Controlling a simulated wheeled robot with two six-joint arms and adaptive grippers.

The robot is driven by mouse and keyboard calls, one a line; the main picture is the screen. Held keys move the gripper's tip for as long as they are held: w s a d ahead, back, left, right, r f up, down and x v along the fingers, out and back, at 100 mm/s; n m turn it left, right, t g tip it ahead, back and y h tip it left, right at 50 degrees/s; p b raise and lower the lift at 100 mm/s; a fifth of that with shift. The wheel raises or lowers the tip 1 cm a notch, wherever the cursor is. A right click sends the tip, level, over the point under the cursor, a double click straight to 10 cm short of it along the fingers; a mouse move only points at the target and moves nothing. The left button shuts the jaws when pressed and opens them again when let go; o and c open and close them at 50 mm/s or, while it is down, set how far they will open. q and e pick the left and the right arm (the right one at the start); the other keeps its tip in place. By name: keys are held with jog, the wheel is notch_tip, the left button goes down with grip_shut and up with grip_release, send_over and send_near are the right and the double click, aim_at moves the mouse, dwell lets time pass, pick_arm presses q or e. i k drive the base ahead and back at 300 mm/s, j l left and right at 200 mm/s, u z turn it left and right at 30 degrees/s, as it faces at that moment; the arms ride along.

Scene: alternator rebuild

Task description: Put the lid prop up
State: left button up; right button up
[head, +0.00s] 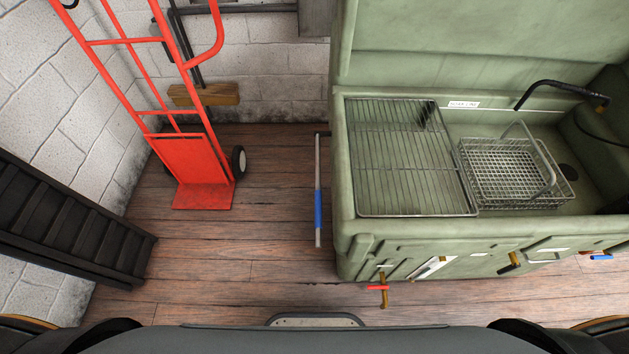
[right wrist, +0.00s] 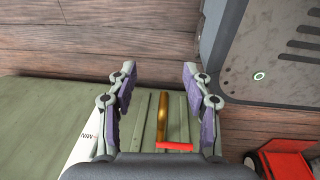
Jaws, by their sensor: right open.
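The lid prop (head: 318,190), a thin metal rod with a blue sleeve, lies along the left outer side of the green parts washer (head: 345,225). Its far end meets a dark bracket near the washer's back left. The green lid (head: 480,40) stands raised at the back of the basin. My right gripper (right wrist: 158,72) is open and empty in the right wrist view. It is over the washer's green front, near a brass valve (right wrist: 163,115) with a red handle (right wrist: 175,147). The right gripper does not show in the head view. My left gripper is in neither view.
A wire rack (head: 405,160) and a wire basket (head: 510,170) sit in the basin, with a black hose (head: 560,88) behind. Valve handles stick out from the washer's front. A red hand truck (head: 190,180) stands left. Wooden floor (head: 260,215) beside the prop is clear.

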aim_at(317, 193)
jog(key=k+u, duration=0.4)
jog(key=k+j+u, duration=0.1)
jog(key=k+u, duration=0.25)
jog(key=k+j+u, duration=0.2)
jog(key=u, duration=0.2)
